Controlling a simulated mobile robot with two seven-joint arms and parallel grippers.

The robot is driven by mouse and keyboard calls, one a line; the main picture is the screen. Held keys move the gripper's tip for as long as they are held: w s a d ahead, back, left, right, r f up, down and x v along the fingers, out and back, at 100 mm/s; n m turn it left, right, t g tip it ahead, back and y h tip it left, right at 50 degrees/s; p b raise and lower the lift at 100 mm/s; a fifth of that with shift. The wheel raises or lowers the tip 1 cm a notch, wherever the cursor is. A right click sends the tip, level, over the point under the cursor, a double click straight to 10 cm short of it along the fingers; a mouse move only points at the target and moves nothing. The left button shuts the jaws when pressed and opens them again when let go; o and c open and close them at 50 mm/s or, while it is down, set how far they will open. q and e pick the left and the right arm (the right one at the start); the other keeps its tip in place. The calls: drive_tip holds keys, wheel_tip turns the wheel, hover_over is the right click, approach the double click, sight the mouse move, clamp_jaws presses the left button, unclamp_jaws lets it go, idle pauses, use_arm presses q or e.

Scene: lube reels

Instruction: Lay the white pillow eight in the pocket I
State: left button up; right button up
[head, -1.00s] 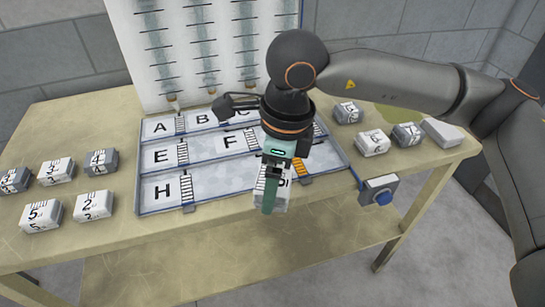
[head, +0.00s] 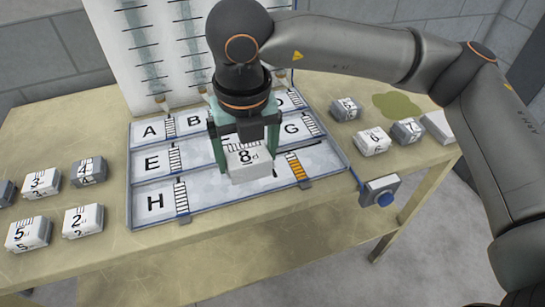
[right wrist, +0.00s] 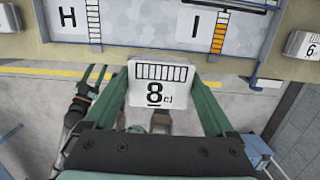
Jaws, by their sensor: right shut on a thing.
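The white pillow eight (head: 249,165), a white block marked 8 with a barred strip, is held up over the lettered tray (head: 225,213). My right gripper (head: 245,158) is shut on it, with one teal finger on each side. The pillow also shows between the fingers in the right wrist view (right wrist: 157,84). Pocket I (right wrist: 190,25), with an orange-barred scale, looks empty where it shows in that view. In the head view the pillow and gripper hide its letter. A dark and teal part that seems to be my left gripper (right wrist: 78,108) shows small; its jaws are unclear.
White and grey numbered blocks lie left of the tray, such as the 5 (head: 29,234) and the 2 (head: 83,220). More lie right, such as the 6 (head: 373,141). A marked panel (head: 150,50) stands behind.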

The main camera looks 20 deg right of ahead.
drive_tip(key=w+d+f, duration=0.3)
drive_tip(key=w+d+f+p, duration=0.1)
drive_tip(key=w+d+f, duration=0.2)
drive_tip(key=shift+w+f, duration=0.2)
drive_tip(key=shift+f, duration=0.2)
drive_tip(key=f, duration=0.1)
drive_tip(key=f+p, duration=0.1)
drive_tip(key=f, duration=0.1)
drive_tip(key=shift+w+d+f, duration=0.2)
drive_tip(key=shift+w+d, duration=0.15)
drive_tip(key=shift+f, duration=0.45)
drive_tip(key=shift+f, duration=0.25)
drive_tip(key=o, duration=1)
drive_tip(key=shift+r, duration=0.1)
drive_tip(key=shift+o, duration=0.2)
